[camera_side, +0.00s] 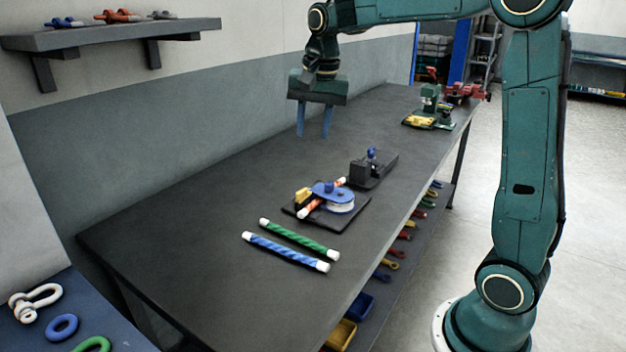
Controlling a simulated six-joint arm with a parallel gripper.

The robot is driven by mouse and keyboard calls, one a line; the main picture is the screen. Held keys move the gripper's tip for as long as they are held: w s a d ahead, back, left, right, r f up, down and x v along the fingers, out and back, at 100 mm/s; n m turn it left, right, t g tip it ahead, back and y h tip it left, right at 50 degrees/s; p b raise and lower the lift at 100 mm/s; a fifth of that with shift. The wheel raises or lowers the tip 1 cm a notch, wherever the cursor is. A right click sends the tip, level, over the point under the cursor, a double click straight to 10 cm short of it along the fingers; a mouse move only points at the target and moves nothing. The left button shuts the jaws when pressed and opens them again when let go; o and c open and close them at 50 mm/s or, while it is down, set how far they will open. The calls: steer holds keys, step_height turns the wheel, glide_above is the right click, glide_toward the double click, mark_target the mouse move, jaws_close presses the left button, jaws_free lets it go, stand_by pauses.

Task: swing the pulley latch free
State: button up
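The pulley (340,203) sits on a dark base plate (345,222) on the bench.
A dark block with a blue knob (373,168) stands just behind the pulley. A green rod (298,239) and a blue rod (285,252) lie in front. Green and yellow equipment (430,110) and a red vise (465,91) stand at the far end. The bench's left side is clear.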

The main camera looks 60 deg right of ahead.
mark_target(302, 190)
steer(key=w+d+f+m+g, duration=0.1)
steer(key=w+d+f+m, duration=0.5)
steer(key=w+d+f, duration=0.1)
steer(key=shift+w+d+f+g, duration=0.4)
steer(key=shift+w+d, duration=0.35)
steer(key=shift+w, duration=0.4)
steer(key=shift+f, duration=0.15)
step_height(302, 190, down, 14)
steer(key=shift+r, duration=0.25)
jaws_close()
